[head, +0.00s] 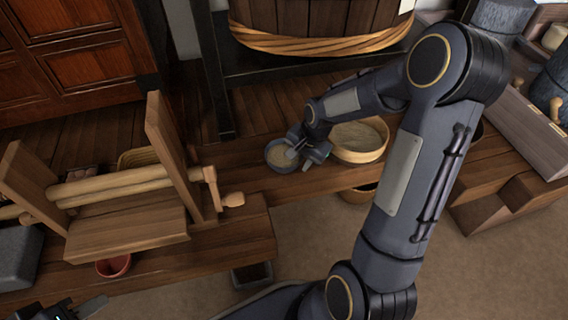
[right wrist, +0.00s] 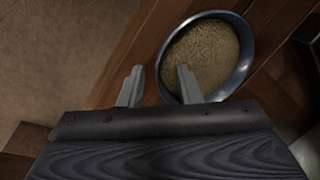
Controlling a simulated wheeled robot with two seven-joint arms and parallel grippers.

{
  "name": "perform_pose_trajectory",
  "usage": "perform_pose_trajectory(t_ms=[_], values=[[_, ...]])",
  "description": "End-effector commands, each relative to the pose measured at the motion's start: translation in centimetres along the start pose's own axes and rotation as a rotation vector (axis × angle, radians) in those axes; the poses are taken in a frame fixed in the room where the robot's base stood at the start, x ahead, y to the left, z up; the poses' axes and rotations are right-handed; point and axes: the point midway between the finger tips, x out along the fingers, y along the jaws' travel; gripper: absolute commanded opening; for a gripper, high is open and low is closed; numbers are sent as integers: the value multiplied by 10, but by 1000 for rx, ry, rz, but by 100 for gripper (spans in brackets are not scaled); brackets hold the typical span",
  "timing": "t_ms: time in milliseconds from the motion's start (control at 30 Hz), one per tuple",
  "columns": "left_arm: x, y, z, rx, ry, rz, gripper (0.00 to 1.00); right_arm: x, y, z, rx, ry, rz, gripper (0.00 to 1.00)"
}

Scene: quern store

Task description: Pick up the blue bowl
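The blue bowl (head: 281,169) stands on the wooden bench, filled with pale grain. My right gripper (head: 301,160) is at its right side, fingers open. In the right wrist view the bowl (right wrist: 246,60) shows its blue-grey rim. One finger of the right gripper (right wrist: 160,86) is outside the rim and the other overlaps the bowl's inside, so the rim lies between them. I cannot tell whether either finger touches it. My left gripper (head: 80,310) is partly cut off at the bottom left corner, away from the bowl; its opening is unclear.
A round wooden sieve or tub (head: 372,154) with grain stands just right of the bowl, behind my right gripper. A wooden frame with rollers (head: 120,185) stands to the left. A red pot (head: 114,267) and a dark bin (head: 252,276) are lower down. A large barrel (head: 315,20) is behind.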

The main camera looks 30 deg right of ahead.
Motion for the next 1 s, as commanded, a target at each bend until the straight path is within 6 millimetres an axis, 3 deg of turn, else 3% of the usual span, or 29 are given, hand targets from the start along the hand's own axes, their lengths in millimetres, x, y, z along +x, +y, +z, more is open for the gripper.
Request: perform_pose_trajectory(t_ms=[67, 267, 533, 1000], values=[[5, -2, 3, 0, 0, 0, 36, 10, 0, 0, -1, 0, -1, 31], [4, -2, 2, 0, 0, 0, 36, 9, 0, 0, -1, 1, -2, 31], [4, -2, 2, 0, 0, 0, 36, 9, 0, 0, -1, 1, -1, 0], [2, -1, 1, 0, 0, 0, 36, 5, -1, 0, -1, 1, -1, 0]])
